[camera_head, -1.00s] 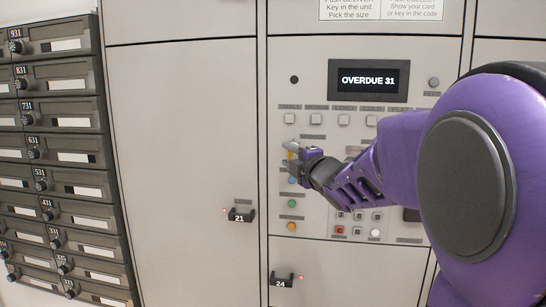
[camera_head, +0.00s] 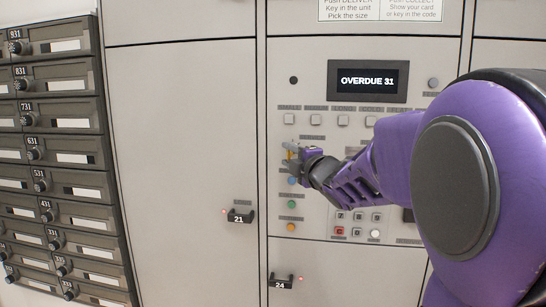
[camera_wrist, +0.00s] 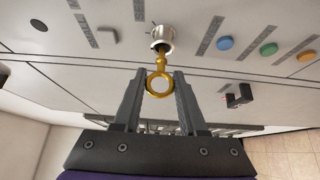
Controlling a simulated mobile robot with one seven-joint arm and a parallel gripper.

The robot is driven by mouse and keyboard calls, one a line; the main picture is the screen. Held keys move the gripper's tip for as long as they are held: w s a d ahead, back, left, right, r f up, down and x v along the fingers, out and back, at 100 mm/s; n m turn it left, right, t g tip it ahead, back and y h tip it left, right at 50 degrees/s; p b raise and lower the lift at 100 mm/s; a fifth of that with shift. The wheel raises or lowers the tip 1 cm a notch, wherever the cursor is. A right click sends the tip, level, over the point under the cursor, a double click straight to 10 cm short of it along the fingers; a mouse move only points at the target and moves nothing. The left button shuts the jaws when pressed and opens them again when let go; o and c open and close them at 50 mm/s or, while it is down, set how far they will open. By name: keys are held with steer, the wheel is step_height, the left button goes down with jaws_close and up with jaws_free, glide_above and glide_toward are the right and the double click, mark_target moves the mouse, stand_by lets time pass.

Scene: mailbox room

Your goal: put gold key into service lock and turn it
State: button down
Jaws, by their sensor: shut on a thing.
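The gold key (camera_wrist: 159,62) is between the two fingers of my gripper (camera_wrist: 159,82) in the wrist view. Its ring head is gripped and its shaft points to the round silver service lock (camera_wrist: 161,37). The shaft's end meets the lock's face and its tip is hidden there; how deep it sits I cannot tell. In the head view my gripper (camera_head: 291,156) is at the panel, below the left end of the button row, with a bit of gold between the fingers. The lock is mostly hidden there.
Blue, green (camera_head: 291,204) and orange buttons run down the panel below my gripper. A display (camera_head: 367,81) reads "OVERDUE 31". Door handles 21 (camera_head: 240,216) and 24 (camera_head: 281,281) stick out nearby. Dark mailboxes (camera_head: 55,150) line the left.

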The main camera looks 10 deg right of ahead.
steer(key=shift+w+d, duration=0.3)
steer(key=shift+w, duration=0.65)
stand_by(1.0)
steer(key=shift+f+m+t+b, duration=0.1)
steer(key=shift+m+t+b, duration=0.4)
steer(key=shift+b, duration=0.45)
steer(key=m+t, duration=0.2)
steer(key=m, duration=0.2)
steer(key=shift+m+t+h, duration=0.3)
steer(key=shift+m+h, duration=0.1)
steer(key=shift+m, duration=0.4)
steer(key=m+t+h, duration=0.1)
steer(key=m, duration=0.1)
steer(key=m+t+h, duration=0.1)
steer(key=m, duration=0.2)
steer(key=shift+h, duration=0.3)
steer(key=m+h, duration=0.2)
steer(key=m, duration=0.1)
steer(key=m+t+h, duration=0.1)
steer(key=m+h, duration=0.1)
steer(key=m, duration=0.1)
steer(key=shift+m, duration=0.3)
